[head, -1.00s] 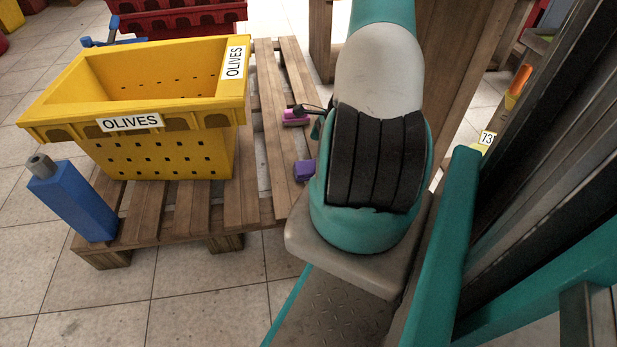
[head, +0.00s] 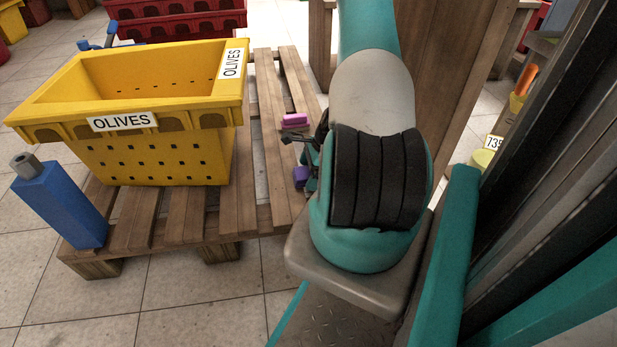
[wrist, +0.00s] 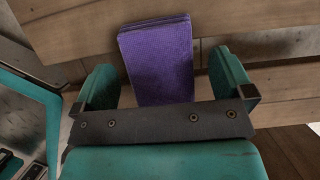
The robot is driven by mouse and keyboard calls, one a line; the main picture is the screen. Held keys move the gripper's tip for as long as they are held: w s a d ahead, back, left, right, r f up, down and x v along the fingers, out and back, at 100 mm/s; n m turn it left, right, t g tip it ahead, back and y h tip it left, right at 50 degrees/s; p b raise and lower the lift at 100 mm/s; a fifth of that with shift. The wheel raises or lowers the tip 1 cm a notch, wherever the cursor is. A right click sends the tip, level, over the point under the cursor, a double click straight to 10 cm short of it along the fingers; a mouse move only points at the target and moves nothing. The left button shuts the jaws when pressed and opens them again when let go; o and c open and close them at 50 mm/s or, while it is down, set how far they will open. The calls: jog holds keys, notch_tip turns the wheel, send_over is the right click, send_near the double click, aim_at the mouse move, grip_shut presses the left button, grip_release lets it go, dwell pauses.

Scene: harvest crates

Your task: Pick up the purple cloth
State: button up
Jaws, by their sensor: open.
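The purple cloth (wrist: 160,55) is a folded, layered block lying on the wooden slats in the wrist view. In the head view only a piece of it shows (head: 301,176), as my arm hides the rest. My gripper (wrist: 165,85) is open, with one teal finger on each side of the cloth. There is a gap between the cloth and each finger. The near end of the cloth is hidden behind the dark bar of my gripper. I cannot tell how far above the slats the fingertips are.
A yellow crate labelled OLIVES (head: 150,160) stands on the wooden pallet (head: 238,200), left of my arm. A blue bottle with a grey cap (head: 60,205) is at the pallet's front left. A pink item (head: 294,120) lies beyond the cloth. Red crates (head: 180,22) stand behind.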

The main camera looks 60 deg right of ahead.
jog(key=shift+f, duration=0.2)
jog(key=c, duration=1)
notch_tip(320, 180, up, 20)
jog(key=p, duration=1.1)
jog(key=shift+r, duration=0.2)
